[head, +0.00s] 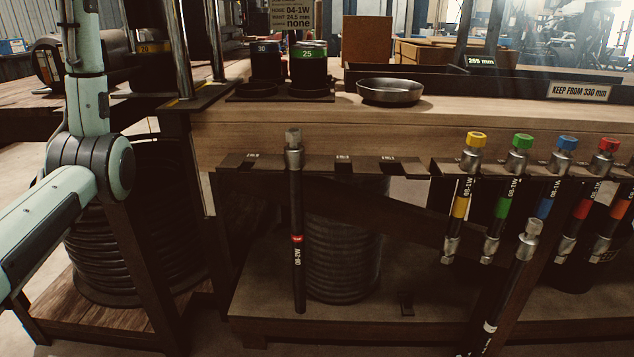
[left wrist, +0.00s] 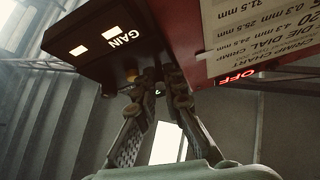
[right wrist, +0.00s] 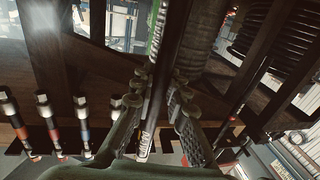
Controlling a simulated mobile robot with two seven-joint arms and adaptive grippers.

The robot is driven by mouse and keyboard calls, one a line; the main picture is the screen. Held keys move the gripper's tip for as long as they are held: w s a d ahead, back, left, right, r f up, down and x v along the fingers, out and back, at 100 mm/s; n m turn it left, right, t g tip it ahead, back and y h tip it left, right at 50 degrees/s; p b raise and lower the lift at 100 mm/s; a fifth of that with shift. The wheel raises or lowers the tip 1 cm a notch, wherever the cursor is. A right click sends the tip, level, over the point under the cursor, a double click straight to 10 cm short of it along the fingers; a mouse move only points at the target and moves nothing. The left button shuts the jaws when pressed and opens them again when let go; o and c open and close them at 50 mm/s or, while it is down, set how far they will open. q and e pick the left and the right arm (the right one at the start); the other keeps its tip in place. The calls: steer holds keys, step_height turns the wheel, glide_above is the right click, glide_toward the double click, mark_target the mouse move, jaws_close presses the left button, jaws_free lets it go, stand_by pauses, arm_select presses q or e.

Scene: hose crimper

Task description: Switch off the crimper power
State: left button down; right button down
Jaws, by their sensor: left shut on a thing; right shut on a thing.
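In the left wrist view, the crimper's control box (left wrist: 190,30) is dark red and black, with a GAIN label and two lit white patches on its black face. A red lit OFF sign (left wrist: 237,78) shows beside the crimp chart (left wrist: 262,42). My left gripper (left wrist: 163,82) is closed at the underside of the black part, on a small part mostly hidden by the fingertips. My right gripper (right wrist: 160,90) is shut on a black hose (right wrist: 167,55). Neither gripper shows in the head view.
Hoses with coloured caps (head: 522,141) hang on the rack at right; another hose (head: 297,220) hangs at centre. A tilted hose (head: 512,275) shows at lower right. The bench (head: 420,125) holds a metal bowl (head: 390,91) and die pots (head: 308,65).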

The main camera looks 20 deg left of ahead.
arm_select(q)
steer(key=shift+f, duration=0.1)
arm_select(e)
steer(key=shift+f, duration=0.1)
stand_by(0.3)
arm_select(q)
steer(key=c, duration=1.9)
jaws_free()
steer(key=v, duration=1.2)
steer(key=shift+w+f, duration=0.2)
steer(key=shift+f, duration=0.05)
